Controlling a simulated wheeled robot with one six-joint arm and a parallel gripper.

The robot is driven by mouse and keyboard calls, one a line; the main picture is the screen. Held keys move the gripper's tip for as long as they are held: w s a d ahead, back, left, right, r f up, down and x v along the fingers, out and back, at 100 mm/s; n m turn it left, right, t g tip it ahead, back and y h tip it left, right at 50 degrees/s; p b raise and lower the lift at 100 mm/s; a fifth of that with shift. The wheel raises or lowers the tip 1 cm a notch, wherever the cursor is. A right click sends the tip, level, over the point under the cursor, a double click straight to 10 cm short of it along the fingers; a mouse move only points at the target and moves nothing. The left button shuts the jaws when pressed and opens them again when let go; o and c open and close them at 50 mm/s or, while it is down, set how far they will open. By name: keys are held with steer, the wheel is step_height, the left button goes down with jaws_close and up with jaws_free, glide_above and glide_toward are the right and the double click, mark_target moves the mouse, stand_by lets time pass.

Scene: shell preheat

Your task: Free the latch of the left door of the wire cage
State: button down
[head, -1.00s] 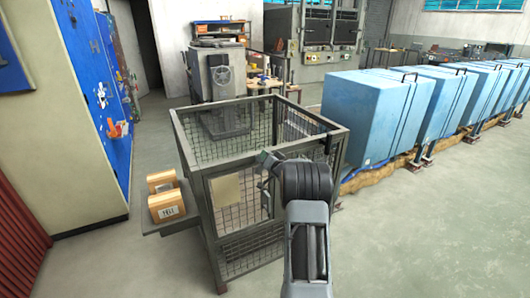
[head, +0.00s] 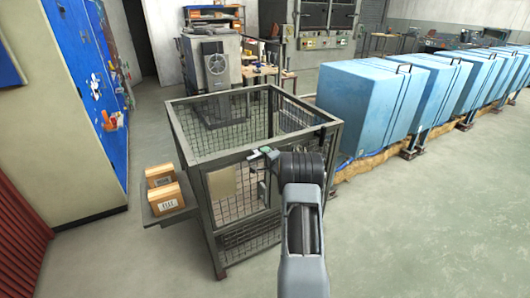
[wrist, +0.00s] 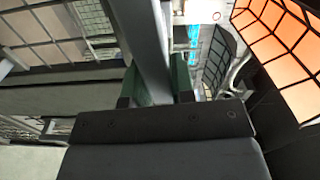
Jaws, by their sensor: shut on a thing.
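The wire cage (head: 203,156) stands in front of me, with a grey frame and mesh sides. A tan plate (head: 221,182) sits on the left part of its front. My gripper (head: 265,152) is at the upper middle of the cage front, just below the top rail. In the wrist view its two green fingertips (wrist: 154,82) are shut on a grey metal bar (wrist: 150,45) that runs up between them. I cannot tell whether this bar is the latch or part of the frame. My arm hides the right part of the front.
Two cardboard boxes (head: 165,198) sit on a side shelf left of the cage. A row of blue cabinets (head: 362,105) stands to the right and behind. A grey machine with a fan (head: 213,70) stands behind the cage. The floor at right is clear.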

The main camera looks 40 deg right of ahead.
steer(key=shift+f+m, duration=0.15)
steer(key=shift+m, duration=0.45)
steer(key=c, duration=1)
jaws_free()
steer(key=shift+o, duration=0.2)
steer(key=shift+f, duration=0.1)
steer(key=shift+s, duration=0.1)
steer(key=s+a+b, duration=0.1)
steer(key=s, duration=1.2)
steer(key=shift+s+a, duration=0.25)
steer(key=shift+a, duration=0.15)
